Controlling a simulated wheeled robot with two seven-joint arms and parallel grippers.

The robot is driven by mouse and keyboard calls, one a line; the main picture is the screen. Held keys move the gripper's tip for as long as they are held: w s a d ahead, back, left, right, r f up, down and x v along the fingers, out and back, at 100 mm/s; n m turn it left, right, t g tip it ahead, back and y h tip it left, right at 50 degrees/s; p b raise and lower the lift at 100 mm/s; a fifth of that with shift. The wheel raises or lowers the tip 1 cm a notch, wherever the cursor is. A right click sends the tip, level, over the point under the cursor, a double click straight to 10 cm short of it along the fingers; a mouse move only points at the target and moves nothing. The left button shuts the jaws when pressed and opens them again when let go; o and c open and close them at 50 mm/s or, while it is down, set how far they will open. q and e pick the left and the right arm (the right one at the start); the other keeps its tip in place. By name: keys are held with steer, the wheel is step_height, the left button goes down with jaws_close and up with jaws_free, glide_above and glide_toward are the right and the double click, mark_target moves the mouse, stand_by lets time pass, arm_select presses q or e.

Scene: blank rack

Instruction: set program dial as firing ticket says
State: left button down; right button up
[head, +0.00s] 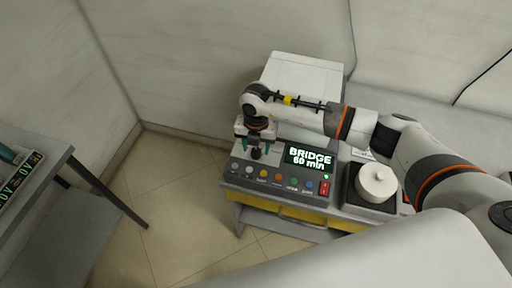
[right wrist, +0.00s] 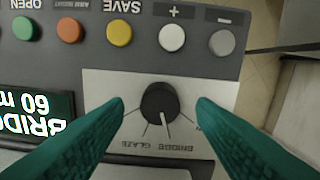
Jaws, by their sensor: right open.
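The program dial (right wrist: 158,101) is a black knob on a pale plate of the grey control panel. Its white pointer line points toward the upside-down BRIDGE label. A GLAZE label is beside that one; other labels are hidden by my fingers. The display (head: 308,158) reads BRIDGE 60 min. My right gripper (right wrist: 161,104) is open, with one teal finger on each side of the dial and gaps between; in the head view it is over the panel's left part (head: 256,146). No firing ticket can be made out for certain. My left gripper is not in view.
A row of coloured buttons (right wrist: 119,33) runs along the panel, with a red switch (head: 324,188) at its right. A white lidded pot (head: 377,183) stands on a dark plate to the right. A grey table (head: 55,165) with small displays is at far left. Floor between is clear.

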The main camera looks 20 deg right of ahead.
mark_target(256, 151)
step_height(256, 151, up, 11)
steer(key=b, duration=0.2)
steer(key=shift+f+b, duration=0.15)
steer(key=shift+b, duration=0.2)
